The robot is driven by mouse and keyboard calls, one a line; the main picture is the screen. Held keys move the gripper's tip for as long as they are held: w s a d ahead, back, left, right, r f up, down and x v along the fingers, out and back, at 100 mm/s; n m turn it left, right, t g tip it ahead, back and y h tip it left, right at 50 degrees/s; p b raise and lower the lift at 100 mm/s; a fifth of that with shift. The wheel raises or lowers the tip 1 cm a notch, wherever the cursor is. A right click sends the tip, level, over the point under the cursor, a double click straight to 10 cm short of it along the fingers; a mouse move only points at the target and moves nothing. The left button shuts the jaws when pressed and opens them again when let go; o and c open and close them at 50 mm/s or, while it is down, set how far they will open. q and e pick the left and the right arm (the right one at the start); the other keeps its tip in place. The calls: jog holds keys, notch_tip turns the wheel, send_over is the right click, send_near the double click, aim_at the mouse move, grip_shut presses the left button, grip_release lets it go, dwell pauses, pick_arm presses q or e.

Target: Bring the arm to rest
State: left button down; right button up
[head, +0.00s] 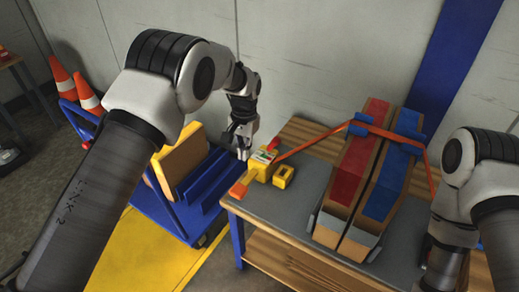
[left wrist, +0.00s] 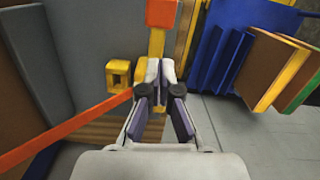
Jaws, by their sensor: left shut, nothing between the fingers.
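My left arm comes in from the left of the head view, and its gripper (head: 242,153) hangs just behind a yellow tool with an orange end (head: 238,190). In the left wrist view, the shut, empty fingers (left wrist: 153,72) point toward this tool, and the orange end (left wrist: 161,12) shows beyond the tips. The fingers hide part of the tool, and I cannot tell whether they touch it. My right arm is at the right of the head view; its gripper is out of the picture.
An orange strap (head: 312,143) runs over two long packs, one red-topped (head: 347,172), one blue-topped (head: 381,195), on a grey-topped table (head: 315,255). A small yellow block (head: 283,177) lies by the tool. A blue cart (head: 160,212) with boards and traffic cones (head: 62,77) are left.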

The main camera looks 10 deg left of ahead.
pick_arm(q)
jog(key=s+a+f+n+g+p, duration=0.1)
jog(key=s+a+f, duration=0.1)
jog(key=s+f, duration=0.45)
jog(key=s+a+f+g+p, duration=0.2)
jog(key=s+f, duration=0.2)
jog(key=s, duration=0.6)
jog(key=s+a+f+n+g+p, duration=0.1)
jog(key=s+a+f, duration=0.2)
jog(key=s+f, duration=0.35)
jog(key=s+a+r+n+t, duration=0.1)
jog(key=s+t, duration=0.4)
jog(key=s, duration=1)
jog(key=shift+s+a+r+h, duration=0.15)
jog(key=shift+s+r+h, duration=0.15)
jog(key=shift+s, duration=0.05)
